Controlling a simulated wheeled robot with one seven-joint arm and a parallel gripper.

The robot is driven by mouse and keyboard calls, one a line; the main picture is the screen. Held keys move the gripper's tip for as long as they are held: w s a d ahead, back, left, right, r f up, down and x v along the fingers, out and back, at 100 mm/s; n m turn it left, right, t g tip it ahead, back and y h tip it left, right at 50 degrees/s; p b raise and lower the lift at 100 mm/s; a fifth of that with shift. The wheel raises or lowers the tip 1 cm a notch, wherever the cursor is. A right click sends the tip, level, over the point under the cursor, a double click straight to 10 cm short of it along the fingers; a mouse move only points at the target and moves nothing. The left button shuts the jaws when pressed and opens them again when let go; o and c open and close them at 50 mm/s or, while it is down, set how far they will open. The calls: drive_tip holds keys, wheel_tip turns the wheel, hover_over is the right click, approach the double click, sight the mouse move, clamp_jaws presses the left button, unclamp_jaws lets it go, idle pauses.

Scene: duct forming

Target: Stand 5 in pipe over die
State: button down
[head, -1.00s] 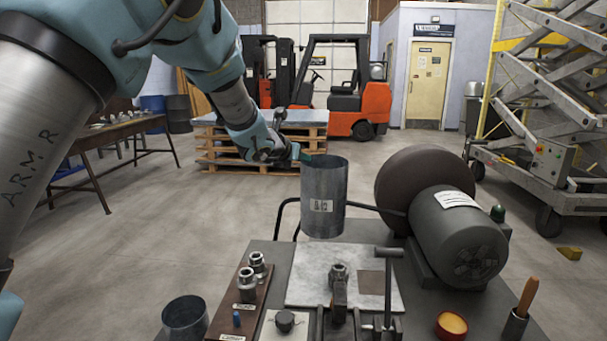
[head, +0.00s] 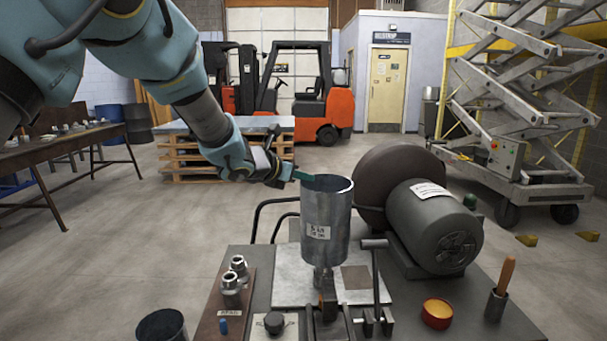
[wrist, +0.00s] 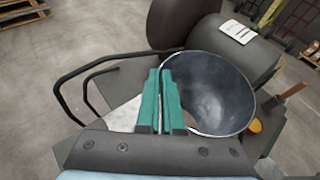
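The grey metal pipe (head: 326,218) with a white label, its print too small to read surely, hangs upright above the marble-like plate. It also shows in the wrist view (wrist: 222,75), its open mouth facing the camera. My gripper (head: 303,178) has its green fingers shut on the pipe's left rim; they also show in the wrist view (wrist: 165,75). The die (head: 322,282) stands on the plate directly below the pipe in the head view. Its upper part is hidden behind the pipe's lower edge, so I cannot tell whether the pipe is around it or only above it.
A motor with a large wheel (head: 432,228) stands close right of the pipe. A lever (head: 376,275) rises in front. An orange-filled cup (head: 437,313) sits at right.

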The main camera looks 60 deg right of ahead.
drive_tip(key=shift+f+b, duration=3.85)
drive_tip(key=shift+b, duration=0.4)
drive_tip(key=shift+f+b, duration=0.2)
drive_tip(key=shift+b, duration=0.2)
drive_tip(key=c, duration=1)
unclamp_jaws()
drive_tip(key=shift+f, duration=0.1)
drive_tip(key=b+v, duration=0.2)
drive_tip(key=v, duration=0.8)
drive_tip(key=shift+a, duration=0.35)
